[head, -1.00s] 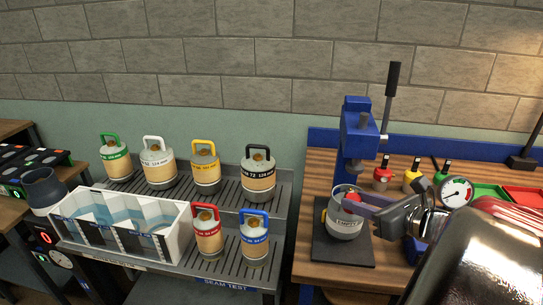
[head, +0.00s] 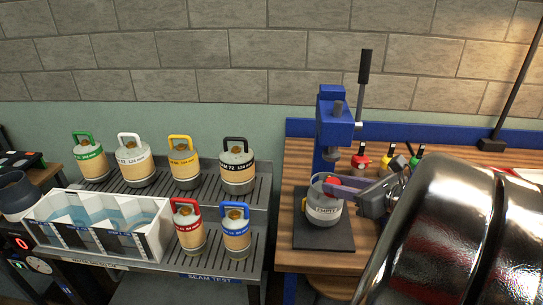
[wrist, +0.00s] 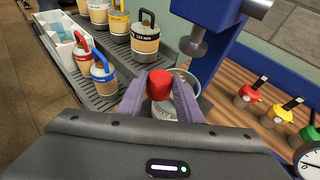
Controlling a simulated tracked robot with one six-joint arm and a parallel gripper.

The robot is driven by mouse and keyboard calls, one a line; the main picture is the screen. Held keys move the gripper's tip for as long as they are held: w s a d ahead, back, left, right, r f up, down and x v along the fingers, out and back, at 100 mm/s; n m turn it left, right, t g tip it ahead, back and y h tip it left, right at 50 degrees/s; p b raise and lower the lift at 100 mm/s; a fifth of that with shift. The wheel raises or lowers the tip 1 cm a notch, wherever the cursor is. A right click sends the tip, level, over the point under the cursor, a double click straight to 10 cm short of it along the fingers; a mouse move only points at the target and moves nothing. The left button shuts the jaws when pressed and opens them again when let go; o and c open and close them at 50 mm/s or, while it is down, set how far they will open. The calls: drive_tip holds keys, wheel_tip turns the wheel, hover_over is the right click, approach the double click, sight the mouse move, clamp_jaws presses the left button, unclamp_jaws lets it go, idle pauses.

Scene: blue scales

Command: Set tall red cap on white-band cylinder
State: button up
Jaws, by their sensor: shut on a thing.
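My gripper (wrist: 160,98) is shut on a red cap (wrist: 160,83), which also shows in the head view (head: 332,181). The cap is at the top of a pale cylinder marked EMPTY (head: 325,211), inside its ring handle; I cannot tell whether it touches the cylinder. This cylinder stands upright on a dark plate under the blue press and is partly hidden behind the cap and fingers in the wrist view (wrist: 166,110). Another cylinder with a white handle and white band (head: 134,161) stands on the back shelf of the rack at left.
The blue press (head: 335,125) rises just behind the cap. Red (head: 360,160), yellow (head: 387,161) and green-topped (head: 415,158) items stand on the wooden bench. The grey rack (head: 215,264) holds several banded cylinders and a white divided water bin (head: 155,243).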

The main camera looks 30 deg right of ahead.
drive_tip(key=shift+w+d, duration=0.7)
drive_tip(key=shift+w, duration=0.35)
drive_tip(key=shift+w+d, duration=0.7)
drive_tip(key=shift+w, duration=0.4)
drive_tip(key=shift+w+d, duration=0.7)
drive_tip(key=shift+w, duration=0.35)
drive_tip(key=shift+f, duration=1.3)
drive_tip(key=shift+f, duration=0.1)
drive_tip(key=o, duration=1.1)
drive_tip(key=shift+s, duration=0.15)
drive_tip(key=v, duration=1.3)
drive_tip(key=shift+s, duration=0.3)
